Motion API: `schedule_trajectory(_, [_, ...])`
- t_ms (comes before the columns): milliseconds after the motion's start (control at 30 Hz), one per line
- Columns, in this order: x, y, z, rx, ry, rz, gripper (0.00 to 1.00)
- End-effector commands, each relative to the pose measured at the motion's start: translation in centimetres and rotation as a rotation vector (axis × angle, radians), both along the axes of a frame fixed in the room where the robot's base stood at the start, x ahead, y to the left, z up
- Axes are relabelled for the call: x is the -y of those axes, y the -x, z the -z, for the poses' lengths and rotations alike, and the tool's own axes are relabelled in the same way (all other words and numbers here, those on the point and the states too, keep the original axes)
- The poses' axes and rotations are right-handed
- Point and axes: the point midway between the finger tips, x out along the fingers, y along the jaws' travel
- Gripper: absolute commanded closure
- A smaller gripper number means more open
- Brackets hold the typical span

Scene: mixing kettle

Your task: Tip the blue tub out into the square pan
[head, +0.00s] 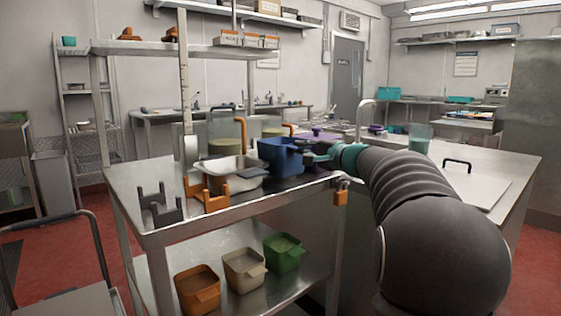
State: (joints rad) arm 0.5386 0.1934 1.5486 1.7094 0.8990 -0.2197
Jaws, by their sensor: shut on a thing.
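The blue tub (279,158) is near the top of the steel table, at the end of my arm. My gripper (308,152) is shut on the right side of the blue tub; its fingers are partly hidden. The tub looks roughly upright, and its contents cannot be seen.
A grey bracket (161,205) and an orange holder (207,193) stand at the table's front left. Clear containers with orange handles stand behind the pan. Brown (198,290), cream (244,271) and green (284,252) tubs sit on the lower shelf. A white board (462,182) lies on the right counter.

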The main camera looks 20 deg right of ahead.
Motion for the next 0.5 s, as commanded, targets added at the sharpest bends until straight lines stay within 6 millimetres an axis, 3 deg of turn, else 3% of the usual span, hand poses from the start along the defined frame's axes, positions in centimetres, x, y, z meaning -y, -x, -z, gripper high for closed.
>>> schedule_trajectory(500, [0.0, 0.0, -4.5, 0.001, 0.001, 0.000, 1.00])
